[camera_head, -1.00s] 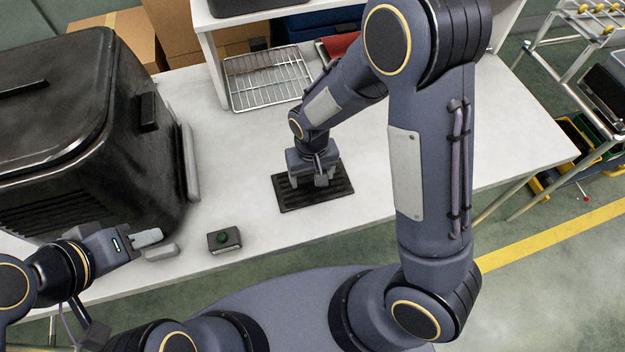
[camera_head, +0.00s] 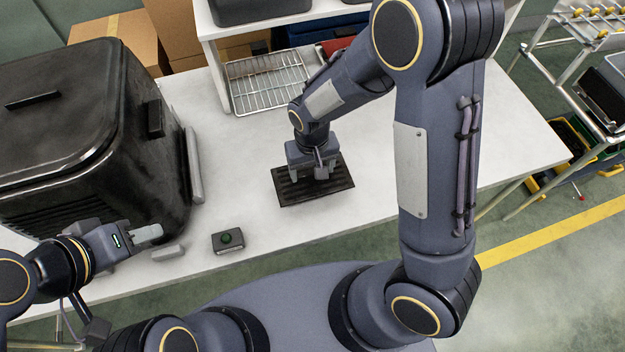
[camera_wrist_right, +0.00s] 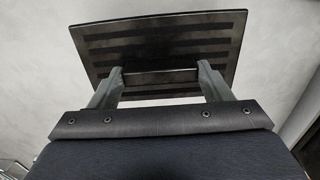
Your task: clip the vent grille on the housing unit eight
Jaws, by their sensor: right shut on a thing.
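The vent grille (camera_head: 332,184), a flat black slatted plate, is under my right gripper (camera_head: 313,172) over the white table. In the right wrist view the grille (camera_wrist_right: 165,45) looks tilted, and the fingers of my right gripper (camera_wrist_right: 160,85) are shut on a bar on its face. I cannot tell whether the grille touches the table. The housing unit (camera_head: 95,130), a large black rounded box, stands at the left of the table. My left gripper (camera_head: 148,234) is in front of the housing, low at the left near the table's front edge; its finger gap does not show clearly.
A small box with a green button (camera_head: 228,240) sits near the front edge. A wire rack (camera_head: 268,80) lies at the back under a shelf (camera_head: 260,17). The table (camera_head: 240,150) is clear between housing and grille. A metal cart stands at the right.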

